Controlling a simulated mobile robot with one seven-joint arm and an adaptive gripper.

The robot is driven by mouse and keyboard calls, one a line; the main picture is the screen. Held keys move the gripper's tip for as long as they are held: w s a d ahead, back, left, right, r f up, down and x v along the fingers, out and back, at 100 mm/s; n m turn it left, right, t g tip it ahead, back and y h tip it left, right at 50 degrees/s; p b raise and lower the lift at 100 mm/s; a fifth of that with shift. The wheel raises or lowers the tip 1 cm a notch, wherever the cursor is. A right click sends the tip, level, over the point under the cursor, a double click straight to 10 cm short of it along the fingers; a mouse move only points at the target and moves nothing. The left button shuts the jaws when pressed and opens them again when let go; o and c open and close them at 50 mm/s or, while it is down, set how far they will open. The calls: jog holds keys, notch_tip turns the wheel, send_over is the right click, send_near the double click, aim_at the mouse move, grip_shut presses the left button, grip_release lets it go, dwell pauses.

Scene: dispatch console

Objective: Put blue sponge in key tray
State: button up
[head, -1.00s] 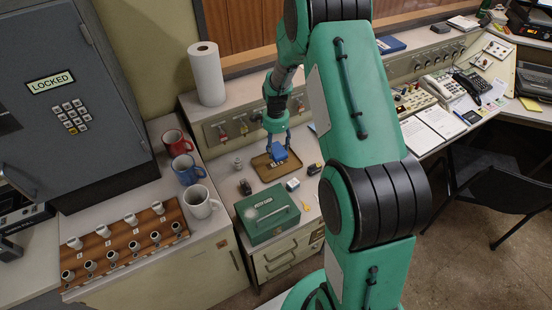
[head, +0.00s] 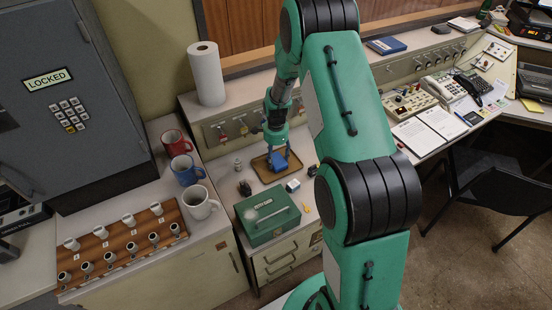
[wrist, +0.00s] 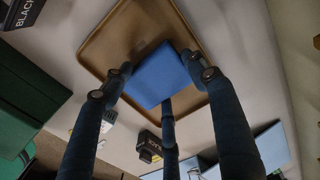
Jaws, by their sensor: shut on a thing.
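The blue sponge (head: 277,161) is held between the fingers of my gripper (head: 277,156), over the brown key tray (head: 266,177) on the counter. In the wrist view the fingers (wrist: 162,80) close around the sponge (wrist: 160,72) from several sides. The tray's raised rim (wrist: 97,48) and bare floor show behind it there. I cannot tell whether the sponge touches the tray floor.
A green cash box (head: 267,215) stands in front of the tray. A dark small object (head: 245,188) and a white-topped block (head: 293,186) lie near it. Mugs (head: 187,170) stand to the left, a paper roll (head: 206,75) behind. Hooked keys hang on the back panel.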

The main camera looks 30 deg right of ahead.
aim_at(276, 159)
jog(key=shift+f, duration=0.15)
jog(key=o, duration=1)
notch_tip(276, 159, up, 12)
jog(key=p, duration=0.2)
jog(key=shift+p, duration=0.3)
dwell(0.5)
